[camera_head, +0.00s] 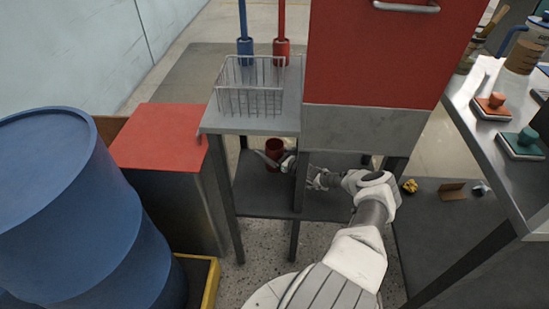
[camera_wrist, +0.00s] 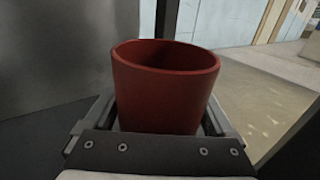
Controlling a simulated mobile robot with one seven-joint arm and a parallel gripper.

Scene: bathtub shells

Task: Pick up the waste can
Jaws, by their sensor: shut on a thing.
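The waste can is a red, open-topped cup shape. In the wrist view the waste can (camera_wrist: 160,95) stands upright between the fingers of my gripper (camera_wrist: 160,128), which is shut on it. Its inside looks empty as far as I can see. In the head view the waste can (camera_head: 274,151) is small, at the lower shelf under the metal table, with my gripper (camera_head: 275,162) at it. A table leg hides part of my arm. I cannot tell whether the can touches the shelf.
The lower shelf (camera_head: 262,197) lies between table legs, under the tabletop with a wire basket (camera_head: 250,88). A red cabinet (camera_head: 375,50) stands above right. A side table (camera_head: 480,130) is at right.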

